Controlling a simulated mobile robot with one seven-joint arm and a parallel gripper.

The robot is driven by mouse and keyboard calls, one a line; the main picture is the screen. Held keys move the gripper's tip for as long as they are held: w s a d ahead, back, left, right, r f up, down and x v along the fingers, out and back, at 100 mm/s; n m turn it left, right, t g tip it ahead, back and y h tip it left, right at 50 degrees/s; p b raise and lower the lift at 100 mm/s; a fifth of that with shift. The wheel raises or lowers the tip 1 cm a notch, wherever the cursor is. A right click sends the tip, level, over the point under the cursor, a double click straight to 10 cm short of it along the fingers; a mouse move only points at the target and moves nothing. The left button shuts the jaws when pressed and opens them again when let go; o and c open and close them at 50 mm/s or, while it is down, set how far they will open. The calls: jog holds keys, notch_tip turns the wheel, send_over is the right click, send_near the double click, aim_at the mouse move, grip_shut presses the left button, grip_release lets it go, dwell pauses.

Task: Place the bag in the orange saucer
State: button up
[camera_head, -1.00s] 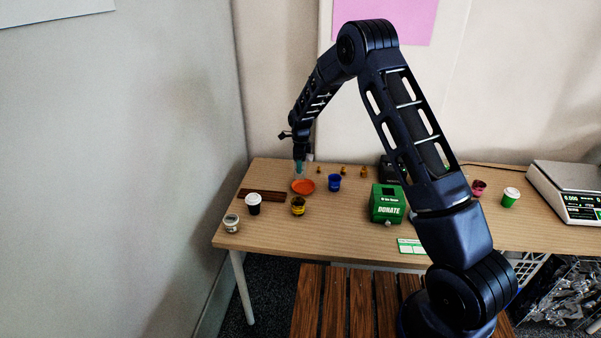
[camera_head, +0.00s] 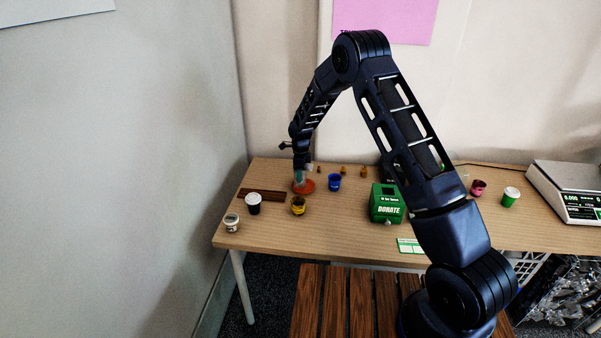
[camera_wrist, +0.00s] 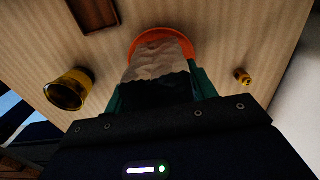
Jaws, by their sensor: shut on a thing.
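The orange saucer (camera_head: 308,188) lies on the table toward the back left. It also shows in the wrist view (camera_wrist: 183,38), mostly behind the bag. I cannot tell whether the bag touches the saucer.
A blue cup (camera_head: 334,183) stands just right of the saucer and a yellow cup (camera_head: 298,206) in front. A dark wooden tray (camera_head: 262,195) and a white-lidded cup (camera_head: 253,204) are to the left. The green donation box (camera_head: 387,204) stands farther right. Small orange figures (camera_head: 343,171) stand behind.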

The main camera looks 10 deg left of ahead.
jog(key=o, duration=1)
jog(key=shift+f, duration=0.1)
notch_tip(320, 180, up, 12)
jog(key=s+d+r+n+t+y, duration=0.1)
jog(key=s+d+r+n, duration=0.4)
jog(key=d+r, duration=0.8)
jog(key=s+d+r+n+t, duration=0.1)
jog(key=s+d+r+n, duration=0.2)
jog(key=s+d+r, duration=0.7)
jog(key=s+d+r+n+t, duration=0.1)
jog(key=s+d+r+n, duration=0.5)
jog(key=s+d, duration=0.55)
jog(key=s+d+n, duration=0.1)
jog(key=s+d, duration=0.1)
jog(key=s, duration=0.3)
jog(key=s+d+n+t, duration=0.1)
jog(key=s+d, duration=0.2)
jog(key=s, duration=0.1)
jog(key=s+d+f+n+h, duration=0.1)
jog(key=s+d+n, duration=0.1)
jog(key=s, duration=0.3)
jog(key=shift+s+d+t, duration=0.3)
jog(key=shift+d, duration=0.35)
